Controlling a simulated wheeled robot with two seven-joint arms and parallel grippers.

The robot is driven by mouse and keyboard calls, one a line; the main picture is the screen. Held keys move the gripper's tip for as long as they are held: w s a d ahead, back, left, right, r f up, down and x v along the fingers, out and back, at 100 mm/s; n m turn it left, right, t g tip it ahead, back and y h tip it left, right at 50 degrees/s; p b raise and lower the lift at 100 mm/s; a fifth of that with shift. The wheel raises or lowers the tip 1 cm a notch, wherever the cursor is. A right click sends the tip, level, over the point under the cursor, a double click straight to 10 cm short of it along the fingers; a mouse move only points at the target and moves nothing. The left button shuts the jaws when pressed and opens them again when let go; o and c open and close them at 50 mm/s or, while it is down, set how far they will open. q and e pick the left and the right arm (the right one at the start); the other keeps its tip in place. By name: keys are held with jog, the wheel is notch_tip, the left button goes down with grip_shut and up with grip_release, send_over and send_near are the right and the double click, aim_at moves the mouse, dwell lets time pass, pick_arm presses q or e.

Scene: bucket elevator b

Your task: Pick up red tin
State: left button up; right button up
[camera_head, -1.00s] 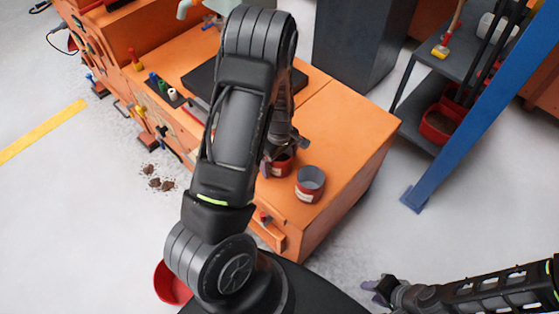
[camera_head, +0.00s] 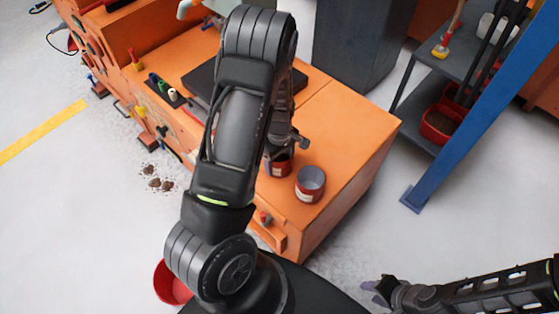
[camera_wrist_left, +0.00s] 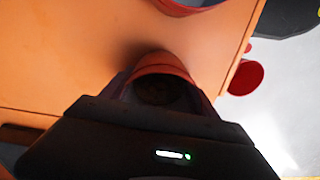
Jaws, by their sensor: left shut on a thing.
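A red tin (camera_head: 282,167) with a pale label stands on the orange bench, partly hidden by my left arm. My left gripper (camera_wrist_left: 160,88) is shut on this tin, with one finger on each side of it. In the left wrist view the tin's red rim (camera_wrist_left: 161,69) and dark inside show between the fingers. A second red tin (camera_head: 310,185), with a grey inside and a pale label, stands apart on the bench to the right. My right gripper (camera_head: 374,290) is open and empty over the floor at lower right.
The orange bench top (camera_head: 345,125) is clear to the right of the tins. A red bucket (camera_head: 172,284) is on the floor at lower left, partly hidden by my arm. A blue post (camera_head: 480,105) and a grey shelf (camera_head: 425,125) stand at right.

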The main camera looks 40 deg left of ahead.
pick_arm(q)
grip_shut()
dwell(0.4)
notch_tip(320, 180, up, 10)
jog(key=p, duration=0.1)
dwell(0.4)
dwell(0.4)
